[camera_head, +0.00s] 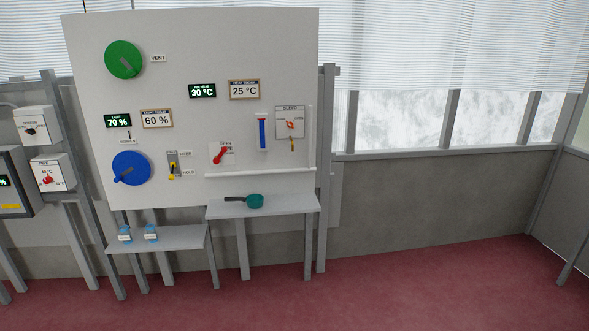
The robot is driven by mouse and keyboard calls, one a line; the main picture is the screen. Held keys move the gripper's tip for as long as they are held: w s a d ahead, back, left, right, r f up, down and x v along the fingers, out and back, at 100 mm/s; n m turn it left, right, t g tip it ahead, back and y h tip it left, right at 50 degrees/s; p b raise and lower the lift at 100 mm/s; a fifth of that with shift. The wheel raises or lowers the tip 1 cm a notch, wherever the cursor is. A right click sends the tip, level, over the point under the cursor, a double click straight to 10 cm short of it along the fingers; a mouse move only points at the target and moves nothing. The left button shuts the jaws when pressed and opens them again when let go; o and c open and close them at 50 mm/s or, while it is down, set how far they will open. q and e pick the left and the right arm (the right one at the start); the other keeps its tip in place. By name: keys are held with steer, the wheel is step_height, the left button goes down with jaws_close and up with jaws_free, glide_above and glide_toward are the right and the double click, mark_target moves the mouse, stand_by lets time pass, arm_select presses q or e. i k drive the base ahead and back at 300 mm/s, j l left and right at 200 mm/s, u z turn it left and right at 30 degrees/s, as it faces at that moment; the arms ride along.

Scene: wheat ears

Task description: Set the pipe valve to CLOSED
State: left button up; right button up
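A white panel (190,90) stands ahead with several controls on it. A red lever (221,154) sits on a small plate low on the panel, under a label that seems to read OPEN. The lever slants from lower left to upper right; its other label is too small to read. A white pipe (262,172) runs along the panel just below. A small orange-red handle (291,125) sits on a plate whose label looks like BLEED, at the panel's right. A box with a red knob (48,180), labelled perhaps PIPE, is at the far left. Neither gripper is in view.
Below the panel, one shelf (290,202) holds a teal pan (255,201) and a lower shelf (180,238) holds two small blue-and-white items (151,233). Green (123,60) and blue (131,168) wheels are on the panel. The red floor (420,270) is clear.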

mark_target(216, 161)
steer(key=i+l+u, duration=0.3)
steer(key=i+u, duration=0.15)
steer(key=i, duration=0.2)
steer(key=i+l+u, duration=0.5)
steer(key=i+j+z, duration=0.1)
steer(key=i+j, duration=0.3)
steer(key=i+j+z, duration=0.15)
steer(key=i+j, duration=0.35)
steer(key=i+j+z, duration=0.1)
steer(key=i+j, duration=0.4)
steer(key=i+j+z, duration=0.1)
steer(key=i+j, duration=0.35)
steer(key=i+j+z, duration=0.15)
steer(key=i+j, duration=0.3)
steer(key=j, duration=0.2)
